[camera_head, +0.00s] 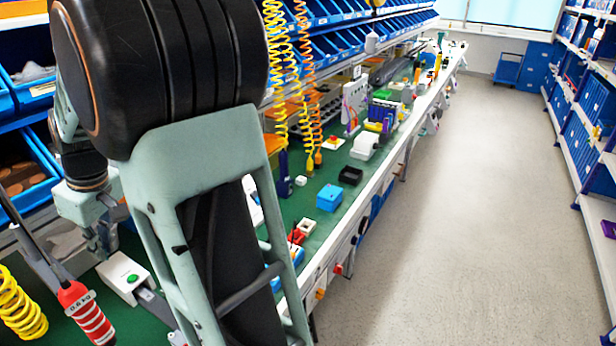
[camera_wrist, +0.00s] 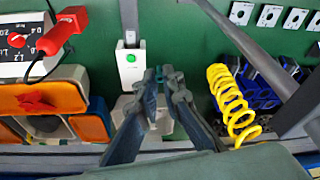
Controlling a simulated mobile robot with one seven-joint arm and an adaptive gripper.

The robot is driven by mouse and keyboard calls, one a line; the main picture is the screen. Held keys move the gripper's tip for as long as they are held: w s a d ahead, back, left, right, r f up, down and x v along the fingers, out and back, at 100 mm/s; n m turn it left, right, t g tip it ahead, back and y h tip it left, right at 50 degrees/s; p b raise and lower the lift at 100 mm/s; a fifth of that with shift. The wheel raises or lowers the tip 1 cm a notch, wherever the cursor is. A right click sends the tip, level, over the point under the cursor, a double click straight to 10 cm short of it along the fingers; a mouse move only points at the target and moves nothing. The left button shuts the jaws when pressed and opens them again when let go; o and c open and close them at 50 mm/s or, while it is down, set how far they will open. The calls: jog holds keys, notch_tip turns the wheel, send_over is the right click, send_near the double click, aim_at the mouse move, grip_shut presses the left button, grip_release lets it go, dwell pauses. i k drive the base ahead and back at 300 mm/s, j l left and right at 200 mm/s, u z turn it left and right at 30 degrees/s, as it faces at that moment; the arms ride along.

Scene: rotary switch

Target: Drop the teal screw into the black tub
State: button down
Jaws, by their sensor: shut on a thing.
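My gripper (camera_wrist: 161,84) is shut on a small teal piece, the teal screw (camera_wrist: 171,74), which shows between and just right of the fingertips in the wrist view. Most of the screw is hidden by the fingers. In the head view my own arm covers the gripper. A small black box (camera_head: 350,175), which looks like the black tub, stands on the green bench beyond a blue box. I cannot make out its inside. I cannot tell whether it shows in the wrist view.
In the wrist view, a white box with a green button (camera_wrist: 130,62) lies close by my fingertips. A yellow coil (camera_wrist: 232,103) and a dark area with blue pieces are at the right. Orange bins (camera_wrist: 52,97) and a red-plugged meter are at the left. The blue box (camera_head: 329,197) stands before the black one.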

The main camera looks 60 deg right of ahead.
aim_at(350, 179)
jog(key=k+l+z, duration=0.15)
jog(key=l+z, duration=0.15)
jog(key=l, duration=1.7)
jog(key=l+z, duration=0.25)
jog(key=l, duration=1.7)
